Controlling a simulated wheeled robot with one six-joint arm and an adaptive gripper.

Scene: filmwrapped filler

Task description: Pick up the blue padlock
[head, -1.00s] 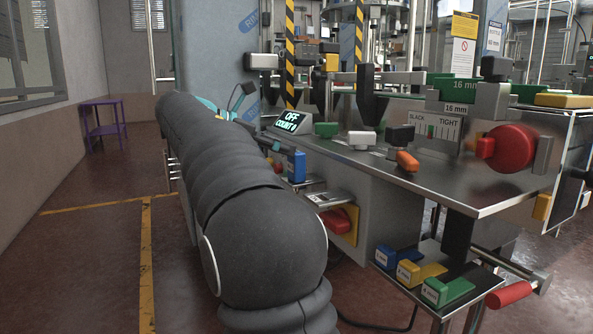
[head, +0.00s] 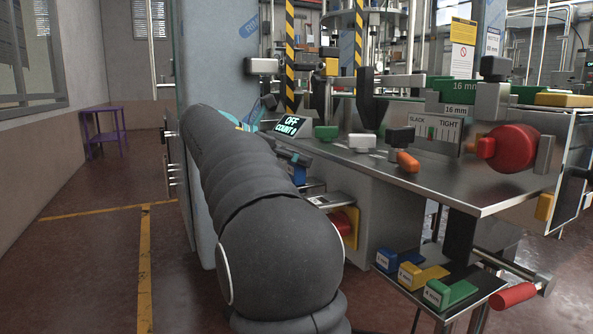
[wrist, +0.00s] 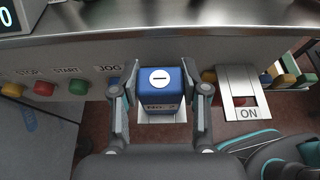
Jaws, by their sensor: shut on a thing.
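The blue padlock (wrist: 160,97) has a boxy body with a white round keyway mark on top. In the wrist view it sits between the two fingers of my gripper (wrist: 160,88), which is shut on it. The padlock is in front of the cabinet face, over a pale plate (wrist: 163,116). In the head view only a small blue part of the padlock (head: 299,175) shows, and my arm hides most of my gripper.
Stop, start and jog buttons (wrist: 43,89) are left of the padlock; an "ON" plate (wrist: 240,90) is at its right. The steel tabletop edge (wrist: 200,18) runs above. A low shelf (head: 440,303) holds blue, yellow and green blocks at the lower right.

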